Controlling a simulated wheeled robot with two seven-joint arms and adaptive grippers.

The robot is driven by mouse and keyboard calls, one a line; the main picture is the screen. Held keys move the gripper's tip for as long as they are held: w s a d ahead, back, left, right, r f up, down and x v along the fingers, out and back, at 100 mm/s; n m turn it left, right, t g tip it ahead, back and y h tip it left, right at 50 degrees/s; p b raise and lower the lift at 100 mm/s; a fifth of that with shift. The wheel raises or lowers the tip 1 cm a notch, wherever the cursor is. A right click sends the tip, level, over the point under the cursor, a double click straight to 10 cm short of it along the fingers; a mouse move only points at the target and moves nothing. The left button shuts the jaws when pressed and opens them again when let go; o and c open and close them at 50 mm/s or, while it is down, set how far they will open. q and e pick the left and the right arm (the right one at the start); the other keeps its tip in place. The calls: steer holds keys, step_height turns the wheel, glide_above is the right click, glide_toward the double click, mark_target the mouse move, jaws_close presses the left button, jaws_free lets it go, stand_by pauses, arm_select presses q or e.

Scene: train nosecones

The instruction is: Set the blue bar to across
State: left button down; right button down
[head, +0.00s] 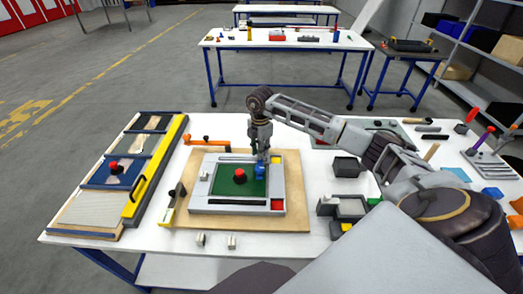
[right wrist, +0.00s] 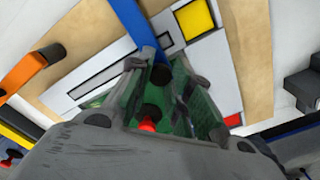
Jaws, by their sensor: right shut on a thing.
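The blue bar (head: 260,171) shows only in part in the head view, near the right side of the green panel (head: 238,186). My right gripper (head: 261,155) is directly over it and hides much of it. In the right wrist view the blue bar (right wrist: 137,21) runs in from the top edge to a dark round piece between the fingers. My right gripper (right wrist: 158,75) is closed around that piece. The bar's full angle is hard to tell. My left gripper is not in view.
A red knob (head: 240,174) stands on the green panel beside the gripper. The grey frame has a red square (head: 277,205) at its near right corner. Black bins (head: 347,167) stand at right.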

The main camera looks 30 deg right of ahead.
steer(key=c, duration=1.3)
jaws_free()
steer(key=shift+o, duration=0.2)
steer(key=shift+r, duration=0.15)
step_height(320, 180, up, 12)
steer(key=shift+a+f, duration=0.1)
steer(key=shift+f, duration=0.1)
